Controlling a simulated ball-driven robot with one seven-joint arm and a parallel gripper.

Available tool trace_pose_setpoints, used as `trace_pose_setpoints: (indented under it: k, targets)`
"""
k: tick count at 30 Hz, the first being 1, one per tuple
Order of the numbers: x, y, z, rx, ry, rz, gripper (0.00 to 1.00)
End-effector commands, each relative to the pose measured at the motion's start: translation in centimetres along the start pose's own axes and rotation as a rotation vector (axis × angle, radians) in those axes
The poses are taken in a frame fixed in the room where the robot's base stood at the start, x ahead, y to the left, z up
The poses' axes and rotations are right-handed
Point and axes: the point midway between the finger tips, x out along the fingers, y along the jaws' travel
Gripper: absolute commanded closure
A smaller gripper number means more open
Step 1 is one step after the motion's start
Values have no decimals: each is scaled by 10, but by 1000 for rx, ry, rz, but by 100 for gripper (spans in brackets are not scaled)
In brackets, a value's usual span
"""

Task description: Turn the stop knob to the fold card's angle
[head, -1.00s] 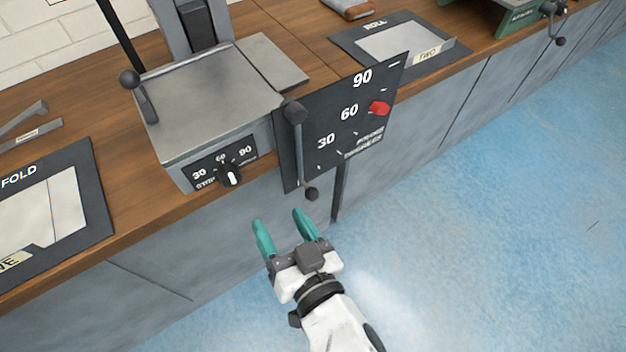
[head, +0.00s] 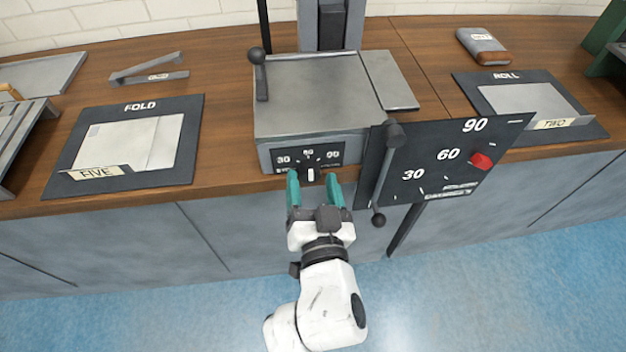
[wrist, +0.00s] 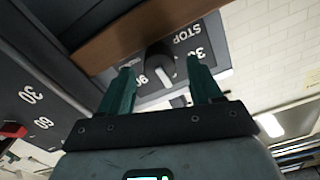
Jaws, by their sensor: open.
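The stop knob (head: 310,174) is a dark knob with a white pointer on the front panel of the grey machine (head: 310,105). Its scale reads 30, 60 and 90; the pointer looks near the middle, roughly upright. My gripper (head: 314,180) is open with its teal fingers just in front of the panel, one on either side of the knob. In the wrist view the knob (wrist: 160,62) sits between and beyond the fingertips; I cannot tell whether they touch it. The fold card (head: 135,145) lies on the bench at left, with a "FIVE" tag; no angle is readable on it.
A dark plate (head: 440,165) marked 30, 60, 90 with a red marker (head: 481,161) and a ball-ended lever (head: 385,172) juts out right of the knob. The roll card (head: 530,105), tagged "TWO", lies at right. Blue floor in front is clear.

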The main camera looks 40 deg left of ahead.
Motion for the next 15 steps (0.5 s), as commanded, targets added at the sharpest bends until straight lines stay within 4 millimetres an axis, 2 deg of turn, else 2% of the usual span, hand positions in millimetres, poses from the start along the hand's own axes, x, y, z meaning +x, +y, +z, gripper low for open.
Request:
trace_pose_setpoints:
  k: [4, 12, 15]
  targets:
    - [7, 0, 0, 0, 0, 1, 36]
    - [8, 0, 0, 0, 0, 1, 36]
    - [8, 0, 0, 0, 0, 1, 46]
